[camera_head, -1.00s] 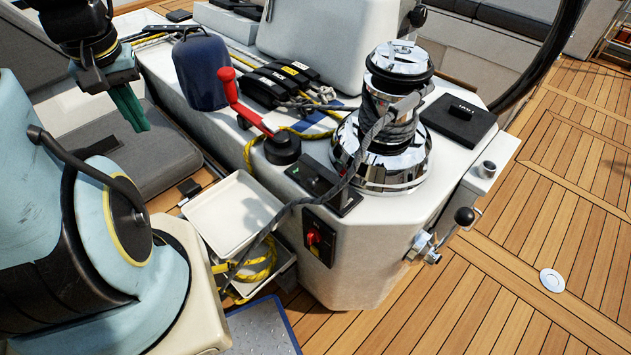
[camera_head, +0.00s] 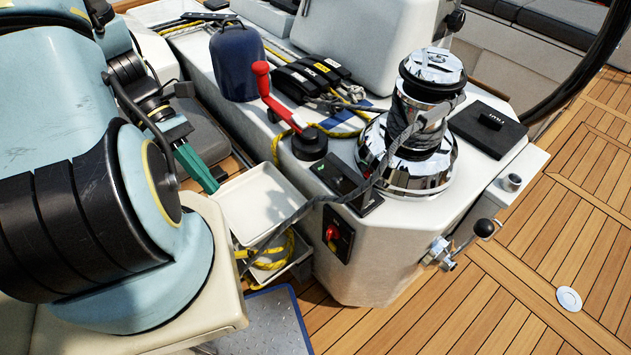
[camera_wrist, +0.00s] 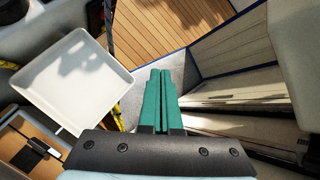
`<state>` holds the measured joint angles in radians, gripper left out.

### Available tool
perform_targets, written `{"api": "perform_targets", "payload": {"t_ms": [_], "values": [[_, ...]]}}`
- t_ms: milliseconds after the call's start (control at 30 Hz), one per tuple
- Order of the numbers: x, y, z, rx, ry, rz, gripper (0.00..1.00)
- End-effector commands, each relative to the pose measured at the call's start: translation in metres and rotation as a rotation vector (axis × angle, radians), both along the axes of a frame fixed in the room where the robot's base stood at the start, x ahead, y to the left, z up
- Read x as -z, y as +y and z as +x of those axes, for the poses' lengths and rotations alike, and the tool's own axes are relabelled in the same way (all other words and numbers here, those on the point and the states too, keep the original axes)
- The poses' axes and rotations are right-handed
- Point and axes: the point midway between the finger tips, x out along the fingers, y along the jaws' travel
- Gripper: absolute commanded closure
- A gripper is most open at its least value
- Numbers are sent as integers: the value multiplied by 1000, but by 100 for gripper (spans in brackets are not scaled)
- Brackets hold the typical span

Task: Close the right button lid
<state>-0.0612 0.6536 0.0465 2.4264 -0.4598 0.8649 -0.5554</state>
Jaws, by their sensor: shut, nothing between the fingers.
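A small black button panel (camera_head: 345,185) sits on top of the white console, left of the chrome winch. It has a dark, raised lid-like part with a small green mark; which lid is open is too small to tell. My gripper (camera_head: 213,187) has green fingers, shut and empty, pointing down and right beside the white tray. It is left of the button panel and well apart from it. In the wrist view my gripper (camera_wrist: 160,72) shows its fingers together, with no button lid in sight.
The white tray (camera_head: 265,200) lies between my gripper and the console (camera_head: 375,260). A red-handled winch crank (camera_head: 275,100), the chrome winch (camera_head: 410,165) and a grey rope crossing the panel's front stand close to the panel.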

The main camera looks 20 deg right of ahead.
Motion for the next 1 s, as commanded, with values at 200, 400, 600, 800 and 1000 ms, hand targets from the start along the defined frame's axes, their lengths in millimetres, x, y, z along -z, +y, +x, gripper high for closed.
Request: {"api": "perform_targets", "payload": {"t_ms": [200,400,600,800,1000], "values": [[13,-22,-23,-365,411,35,100],[24,-42,-31,-665,794,74,100],[36,-55,-31,-871,1100,105,100],[41,-60,-29,-951,1228,115,100],[40,-76,-36,-953,1237,117,100]]}}
